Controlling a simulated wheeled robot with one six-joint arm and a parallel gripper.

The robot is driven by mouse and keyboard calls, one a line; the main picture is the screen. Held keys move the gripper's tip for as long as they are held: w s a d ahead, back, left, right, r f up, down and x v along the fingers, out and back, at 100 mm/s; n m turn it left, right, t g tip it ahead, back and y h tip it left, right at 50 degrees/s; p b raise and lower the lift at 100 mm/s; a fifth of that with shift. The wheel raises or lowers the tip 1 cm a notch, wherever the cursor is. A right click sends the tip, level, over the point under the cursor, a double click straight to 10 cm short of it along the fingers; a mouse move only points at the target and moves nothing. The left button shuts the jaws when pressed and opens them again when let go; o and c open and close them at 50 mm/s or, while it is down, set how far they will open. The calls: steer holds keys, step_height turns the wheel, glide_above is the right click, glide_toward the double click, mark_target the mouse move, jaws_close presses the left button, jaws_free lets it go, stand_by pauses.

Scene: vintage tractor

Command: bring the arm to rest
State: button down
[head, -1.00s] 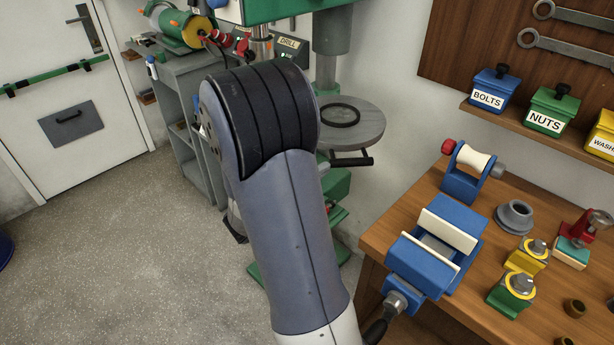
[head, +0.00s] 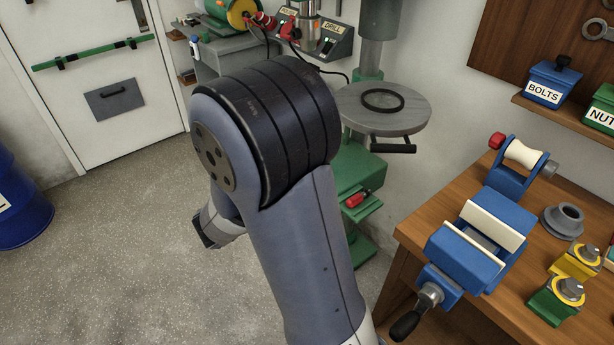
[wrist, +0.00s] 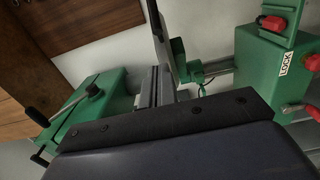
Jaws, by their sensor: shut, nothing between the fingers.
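In the head view my arm rises through the middle, its big dark joint in front of the drill press. Behind this joint, to its left, the dark end of my gripper (head: 207,236) shows in part, above the speckled floor. It is shut and empty, and it touches nothing that I can see. The rest of it is hidden behind my arm.
A workbench with a blue vise (head: 476,245) stands at right. The drill press's round table (head: 395,118) is close behind my arm. A blue barrel (head: 18,205) stands at left. The floor (head: 120,270) between is clear.

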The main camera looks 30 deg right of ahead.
steer(key=shift+a, duration=0.15)
stand_by(0.3)
steer(key=d+p, duration=0.3)
steer(key=d, duration=1)
steer(key=shift+s, duration=0.4)
